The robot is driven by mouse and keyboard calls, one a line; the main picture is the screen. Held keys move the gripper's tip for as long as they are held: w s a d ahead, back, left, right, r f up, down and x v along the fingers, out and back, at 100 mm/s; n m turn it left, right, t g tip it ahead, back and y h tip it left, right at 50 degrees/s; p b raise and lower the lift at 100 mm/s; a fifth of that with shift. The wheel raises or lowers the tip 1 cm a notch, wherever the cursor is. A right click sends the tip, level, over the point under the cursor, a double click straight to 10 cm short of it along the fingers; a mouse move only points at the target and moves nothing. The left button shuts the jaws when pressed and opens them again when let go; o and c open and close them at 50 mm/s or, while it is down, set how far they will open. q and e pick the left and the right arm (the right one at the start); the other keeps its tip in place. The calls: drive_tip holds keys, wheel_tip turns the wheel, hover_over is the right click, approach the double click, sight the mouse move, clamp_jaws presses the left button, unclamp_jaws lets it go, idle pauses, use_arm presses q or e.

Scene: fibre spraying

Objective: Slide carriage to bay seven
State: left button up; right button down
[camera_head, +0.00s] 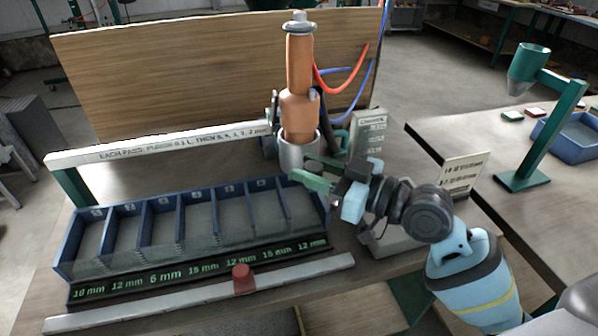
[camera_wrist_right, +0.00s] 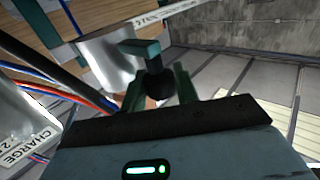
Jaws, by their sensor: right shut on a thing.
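The carriage (camera_head: 298,105) has a copper-coloured body with a steel collar at its lower end. It is at the right end of the white overhead rail (camera_head: 160,147), near the right end of the blue bay tray (camera_head: 195,262). The rightmost compartment, bay seven (camera_head: 302,208), is partly behind my arm's fingers. My right gripper (camera_head: 318,176) is beside the collar, shut on the carriage's handle. In the wrist view the dark round knob of the handle (camera_wrist_right: 157,86) is between the green fingers, with the steel collar (camera_wrist_right: 108,58) beyond. My left gripper is out of view.
Red and blue hoses (camera_head: 345,82) hang behind the carriage. A white lower rail with a red slider (camera_head: 243,279) lies in front of the tray. A wooden backboard (camera_head: 180,70) stands behind. A green stand (camera_head: 535,130) and blue bin (camera_head: 575,140) are on the right table.

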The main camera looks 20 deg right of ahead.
drive_tip(key=shift+d+f, duration=0.1)
drive_tip(key=shift+f, duration=0.2)
drive_tip(key=c, duration=1.4)
unclamp_jaws()
drive_tip(key=shift+d, duration=0.1)
drive_tip(key=shift+o, duration=0.2)
drive_tip(key=shift+d+r, duration=0.1)
drive_tip(key=shift+r, duration=0.05)
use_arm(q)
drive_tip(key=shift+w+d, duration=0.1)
use_arm(e)
drive_tip(key=shift+r, duration=0.1)
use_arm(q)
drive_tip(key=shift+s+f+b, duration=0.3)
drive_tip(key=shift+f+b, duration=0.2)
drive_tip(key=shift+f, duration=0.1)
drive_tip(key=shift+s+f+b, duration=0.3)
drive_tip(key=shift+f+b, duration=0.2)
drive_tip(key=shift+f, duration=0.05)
use_arm(e)
drive_tip(key=v, duration=0.7)
drive_tip(key=shift+s+d, duration=0.2)
drive_tip(key=shift+s, duration=0.1)
